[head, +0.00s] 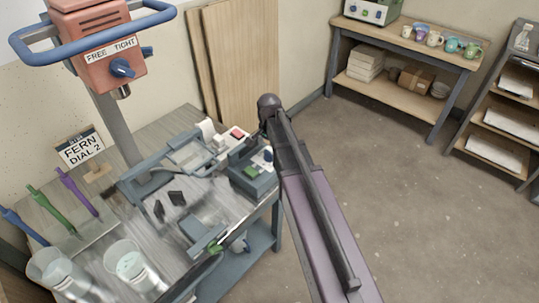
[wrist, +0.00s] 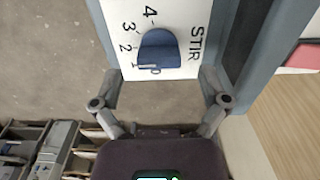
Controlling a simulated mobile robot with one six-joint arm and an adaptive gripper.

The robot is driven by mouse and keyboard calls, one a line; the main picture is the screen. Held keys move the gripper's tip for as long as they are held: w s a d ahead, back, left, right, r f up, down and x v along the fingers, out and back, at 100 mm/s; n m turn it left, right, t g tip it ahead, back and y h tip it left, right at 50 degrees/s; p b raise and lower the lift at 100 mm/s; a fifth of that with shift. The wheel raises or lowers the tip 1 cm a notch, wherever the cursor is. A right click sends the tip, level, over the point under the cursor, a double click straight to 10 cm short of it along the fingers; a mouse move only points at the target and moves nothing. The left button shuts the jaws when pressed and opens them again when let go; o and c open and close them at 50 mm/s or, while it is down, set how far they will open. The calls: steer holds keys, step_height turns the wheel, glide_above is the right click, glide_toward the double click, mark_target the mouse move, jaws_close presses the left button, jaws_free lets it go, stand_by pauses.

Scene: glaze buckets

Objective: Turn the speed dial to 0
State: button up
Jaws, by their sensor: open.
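The speed dial (wrist: 158,50) is a blue knob on a white STIR plate (wrist: 193,65) in the wrist view. The numbers 4, 3, 2, 1 run down its left side, with 0 at its lower edge. I see no contact with the dial. In the head view my arm hides the gripper, and I cannot clearly make out the STIR plate.
A red mixer head (head: 103,45) has a FREE TIGHT knob (head: 122,68). The bench (head: 150,225) holds a FERN DIAL 2 sign (head: 80,148), two clear buckets (head: 128,265), coloured tools and a grey box (head: 250,180). Shelves stand behind; the floor (head: 400,185) between is clear.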

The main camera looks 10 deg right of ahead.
steer(key=shift+f+b, duration=0.45)
steer(key=shift+f, duration=0.25)
steer(key=c, duration=1.2)
